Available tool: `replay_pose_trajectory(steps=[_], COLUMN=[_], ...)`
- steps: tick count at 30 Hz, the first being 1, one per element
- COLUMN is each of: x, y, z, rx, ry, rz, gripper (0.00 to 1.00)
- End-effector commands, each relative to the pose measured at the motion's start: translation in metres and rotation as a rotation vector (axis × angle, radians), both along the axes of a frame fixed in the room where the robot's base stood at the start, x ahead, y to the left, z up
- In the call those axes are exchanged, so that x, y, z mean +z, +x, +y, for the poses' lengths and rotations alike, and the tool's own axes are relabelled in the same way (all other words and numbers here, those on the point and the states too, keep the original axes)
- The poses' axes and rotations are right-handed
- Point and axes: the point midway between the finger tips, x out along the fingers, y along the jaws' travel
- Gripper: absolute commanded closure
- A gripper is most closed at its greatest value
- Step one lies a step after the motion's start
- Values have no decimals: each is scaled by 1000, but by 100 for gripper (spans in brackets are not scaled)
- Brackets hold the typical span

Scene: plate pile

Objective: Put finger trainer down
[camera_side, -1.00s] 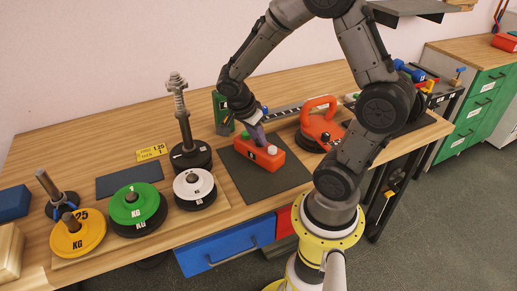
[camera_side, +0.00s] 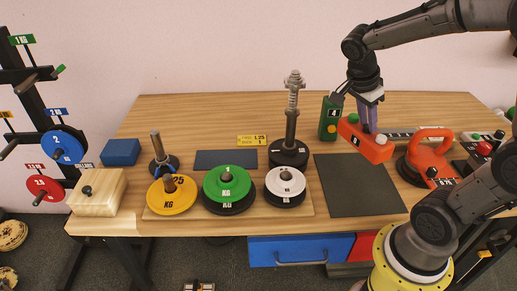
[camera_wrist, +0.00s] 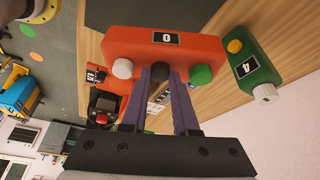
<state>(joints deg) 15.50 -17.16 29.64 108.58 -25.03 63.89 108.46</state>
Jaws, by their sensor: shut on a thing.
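The finger trainer appears to be the red block (camera_side: 352,134) with coloured knobs, tilted in the side view above the back of the dark mat (camera_side: 352,197). It seems raised off the table. In the wrist view the red block (camera_wrist: 205,47) has a white, a black and a green knob and a label "0". My gripper (camera_side: 369,122) reaches down onto it with purple fingers. In the wrist view the fingers (camera_wrist: 160,74) are shut on the black knob (camera_wrist: 160,69). The mat under it looks bare.
A green block (camera_side: 329,118) labelled 4 stands just left of the red block. A red suction lifter (camera_side: 430,158) lies to the right. Weight plates (camera_side: 227,184) and a spring post (camera_side: 293,110) stand to the left. The mat's front is free.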

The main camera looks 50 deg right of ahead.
Motion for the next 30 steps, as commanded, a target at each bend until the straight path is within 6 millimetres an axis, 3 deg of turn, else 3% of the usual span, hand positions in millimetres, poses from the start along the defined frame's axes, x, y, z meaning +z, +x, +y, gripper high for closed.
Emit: replay_pose_trajectory(steps=[17, 20, 26, 30], x=[69, 80, 73, 53], y=[109, 137, 211, 251], z=[-22, -18, 31, 81], rx=[671, 813, 1029, 1089], ry=[-5, -4, 1, 1], rz=[-8, -7, -1, 0], gripper=[100, 100, 100, 100])
